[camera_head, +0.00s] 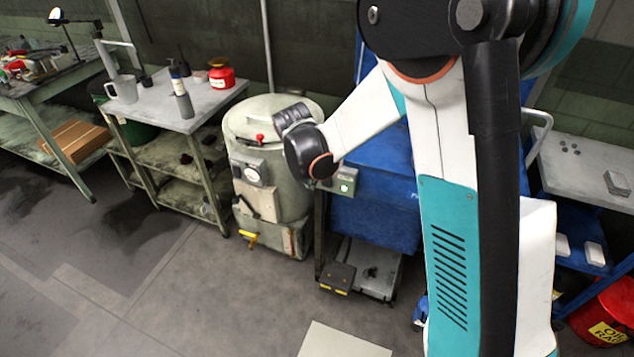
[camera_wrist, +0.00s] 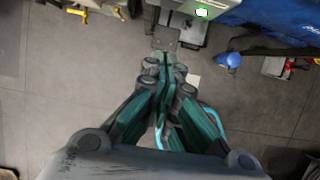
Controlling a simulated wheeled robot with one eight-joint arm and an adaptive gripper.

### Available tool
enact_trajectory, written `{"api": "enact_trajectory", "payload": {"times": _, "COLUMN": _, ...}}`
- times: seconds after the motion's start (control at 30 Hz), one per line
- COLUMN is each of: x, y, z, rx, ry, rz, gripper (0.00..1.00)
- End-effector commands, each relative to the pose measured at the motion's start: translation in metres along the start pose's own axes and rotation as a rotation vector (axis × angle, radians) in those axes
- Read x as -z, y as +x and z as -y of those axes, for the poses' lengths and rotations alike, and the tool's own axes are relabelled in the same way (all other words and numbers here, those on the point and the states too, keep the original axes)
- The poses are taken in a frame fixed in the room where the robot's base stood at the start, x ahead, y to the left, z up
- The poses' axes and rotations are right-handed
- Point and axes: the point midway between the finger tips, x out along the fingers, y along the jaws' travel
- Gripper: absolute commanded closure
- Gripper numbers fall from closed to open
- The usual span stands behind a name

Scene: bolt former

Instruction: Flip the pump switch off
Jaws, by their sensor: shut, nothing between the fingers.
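A small grey control box (camera_head: 346,180) with a lit green button or lamp is on the front of the blue machine, just right of my wrist. Its green light (camera_wrist: 202,12) also shows at the top of the wrist view. A grey box with a round dial (camera_head: 252,174) is on the front of the pale cylindrical tank (camera_head: 265,115). I cannot tell which of these carries the pump switch, or its position. My gripper (camera_wrist: 165,60) is shut and empty, apart from the control box in the wrist view. In the head view its fingers cannot be made out.
A yellow-handled valve (camera_head: 248,236) sits low on the tank. A foot pedal (camera_head: 338,278) is on the floor by the blue machine (camera_head: 372,215). A workbench (camera_head: 180,110) with bottles and a red can stands left. The floor in front is largely clear.

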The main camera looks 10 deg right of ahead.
Motion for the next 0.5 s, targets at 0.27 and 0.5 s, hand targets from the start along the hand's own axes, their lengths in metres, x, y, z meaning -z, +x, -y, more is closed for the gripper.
{"api": "enact_trajectory", "payload": {"times": 0.27, "x": 0.000, "y": 0.000, "z": 0.000, "rx": 0.000, "ry": 0.000, "rz": 0.000, "gripper": 1.00}}
{"api": "enact_trajectory", "payload": {"times": 0.5, "x": 0.001, "y": 0.019, "z": 0.000, "rx": 0.000, "ry": 0.001, "rz": 0.000, "gripper": 1.00}}
